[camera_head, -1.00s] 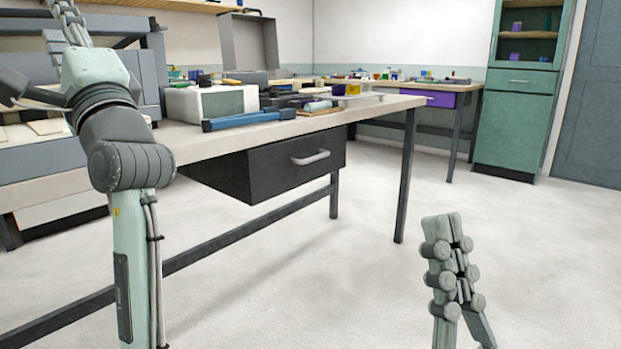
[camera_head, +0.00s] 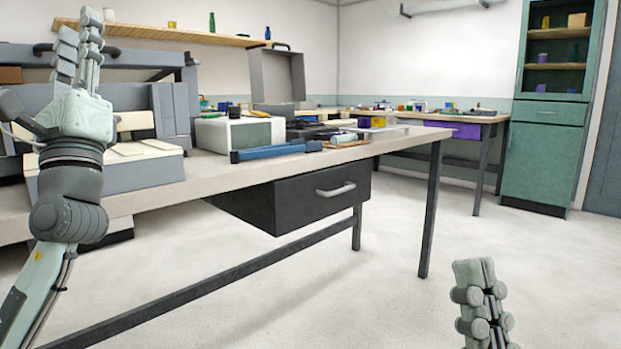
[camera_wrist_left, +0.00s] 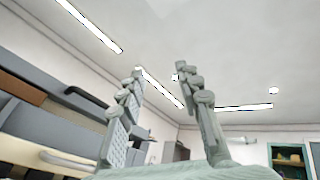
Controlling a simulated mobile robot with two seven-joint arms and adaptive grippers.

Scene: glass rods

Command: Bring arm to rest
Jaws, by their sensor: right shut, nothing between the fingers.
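My left gripper (camera_head: 80,25) points upward at the left of the head view, in front of the grey machine and shelf. In the left wrist view its two fingers (camera_wrist_left: 158,74) stand apart with only wall and ceiling between them, so it is open and empty. My right gripper (camera_head: 474,268) shows at the bottom right of the head view, pointing up over bare floor. Its fingers are together, with nothing seen in them. Its wrist and arm are below the picture. Neither gripper touches anything that I can see.
A workbench (camera_head: 395,141) with a black drawer (camera_head: 290,208) stands ahead, carrying a white box (camera_head: 240,134), a blue tool (camera_head: 268,152) and small items. A grey machine (camera_head: 145,170) is at left. A green cabinet (camera_head: 545,140) stands at the back right. The floor (camera_head: 330,305) is clear.

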